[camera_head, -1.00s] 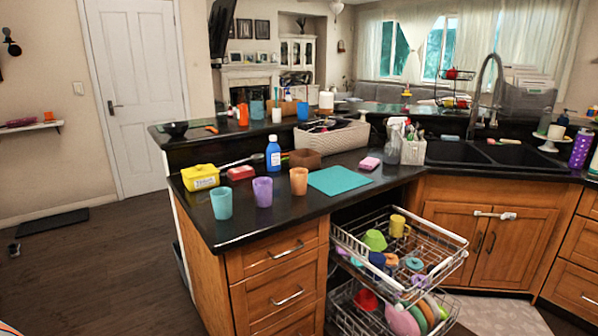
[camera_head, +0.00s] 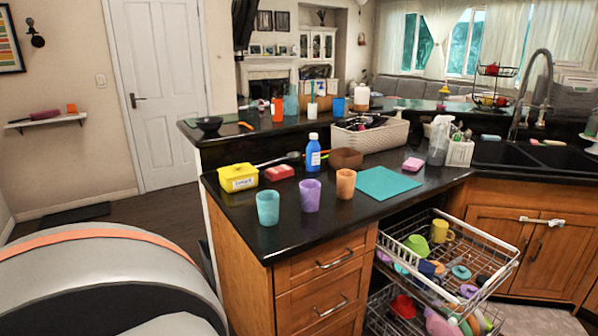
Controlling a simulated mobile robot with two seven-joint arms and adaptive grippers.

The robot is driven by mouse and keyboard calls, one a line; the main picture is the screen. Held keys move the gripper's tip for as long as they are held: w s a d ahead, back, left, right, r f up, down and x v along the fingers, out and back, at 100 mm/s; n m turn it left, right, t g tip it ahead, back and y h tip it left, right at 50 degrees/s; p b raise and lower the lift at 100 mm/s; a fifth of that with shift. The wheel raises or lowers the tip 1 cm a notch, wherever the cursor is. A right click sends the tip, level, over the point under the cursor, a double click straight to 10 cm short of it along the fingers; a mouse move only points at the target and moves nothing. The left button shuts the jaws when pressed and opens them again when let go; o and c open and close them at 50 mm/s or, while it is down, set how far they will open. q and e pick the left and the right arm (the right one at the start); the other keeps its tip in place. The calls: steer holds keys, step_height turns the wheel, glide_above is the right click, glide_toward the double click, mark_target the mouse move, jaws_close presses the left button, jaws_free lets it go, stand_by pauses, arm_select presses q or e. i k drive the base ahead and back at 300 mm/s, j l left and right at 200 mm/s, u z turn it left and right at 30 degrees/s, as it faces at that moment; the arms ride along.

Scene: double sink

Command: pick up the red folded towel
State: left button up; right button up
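A small red folded block, which looks like the red folded towel (camera_head: 279,172), lies on the black counter (camera_head: 232,206). It is just right of a yellow box (camera_head: 238,178) and behind the turquoise cup (camera_head: 268,207) and purple cup (camera_head: 310,195). Nothing covers its top. Neither of my grippers shows in the head view. A large rounded grey part with an orange stripe fills the lower left, seemingly a link of my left arm.
An orange cup (camera_head: 346,184), teal mat (camera_head: 388,183), brown bowl (camera_head: 346,158) and blue bottle (camera_head: 313,153) stand nearby. A pulled-out dish rack (camera_head: 470,224) with colourful dishes is at lower right. Floor at left is partly hidden.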

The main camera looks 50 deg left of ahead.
mark_target(282, 172)
steer(key=j+z, duration=0.15)
steer(key=j, duration=0.15)
steer(key=k+j+z, duration=0.15)
steer(key=j, duration=0.15)
steer(key=k+j+z, duration=0.15)
steer(key=j, duration=0.15)
steer(key=k+j, duration=0.15)
steer(key=j, duration=0.2)
steer(key=k+j+z, duration=0.15)
steer(key=j, duration=0.25)
steer(key=k+j, duration=0.15)
steer(key=j, duration=0.2)
steer(key=k+j+z, duration=0.1)
steer(key=j, duration=0.25)
steer(key=k+j+z, duration=0.1)
steer(key=j, duration=0.25)
steer(key=k, duration=0.1)
